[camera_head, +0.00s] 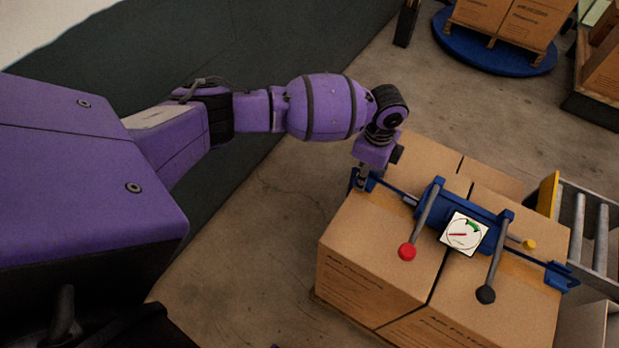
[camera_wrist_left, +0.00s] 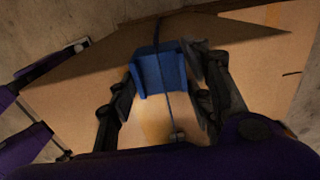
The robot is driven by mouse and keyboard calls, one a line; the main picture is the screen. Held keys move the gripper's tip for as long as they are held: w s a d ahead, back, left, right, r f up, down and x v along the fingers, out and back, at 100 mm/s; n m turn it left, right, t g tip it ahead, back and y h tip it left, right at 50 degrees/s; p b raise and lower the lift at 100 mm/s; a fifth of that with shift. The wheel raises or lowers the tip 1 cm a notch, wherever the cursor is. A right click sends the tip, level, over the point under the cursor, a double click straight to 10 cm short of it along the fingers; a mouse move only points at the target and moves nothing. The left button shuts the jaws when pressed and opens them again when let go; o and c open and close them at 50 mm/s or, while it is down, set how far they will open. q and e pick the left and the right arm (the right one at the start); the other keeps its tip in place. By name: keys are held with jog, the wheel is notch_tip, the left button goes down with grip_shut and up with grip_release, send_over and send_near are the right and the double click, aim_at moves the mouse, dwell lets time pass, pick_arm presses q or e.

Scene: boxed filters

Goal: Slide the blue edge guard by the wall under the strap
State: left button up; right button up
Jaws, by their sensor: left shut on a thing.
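The blue edge guard (camera_wrist_left: 160,70) is between the fingers of my left gripper (camera_head: 362,183), at the wall-side top edge of the boxes. My left gripper (camera_wrist_left: 166,82) is shut on it. In the wrist view the dark strap (camera_wrist_left: 167,104) appears to run lengthwise across the guard's face. In the head view the strap (camera_head: 395,189) continues to a blue tensioner (camera_head: 432,200) on top of the boxes. The gripper hides much of the guard there. A second blue guard (camera_head: 561,277) sits at the opposite edge. My right gripper is not in view.
The cartons (camera_head: 375,250) stand close together. The tensioner has a red-knobbed lever (camera_head: 407,251), a black-knobbed lever (camera_head: 486,294) and a gauge (camera_head: 464,234) whose red needle lies outside the green zone. A roller conveyor (camera_head: 590,230) is at right. Bare floor (camera_head: 265,225) lies at left.

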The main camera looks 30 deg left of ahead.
pick_arm(q)
jog(key=shift+w, duration=0.3)
jog(key=o, duration=1)
jog(key=shift+o, duration=1.1)
jog(key=shift+r, duration=0.55)
notch_tip(320, 180, up, 11)
jog(key=shift+s, duration=0.1)
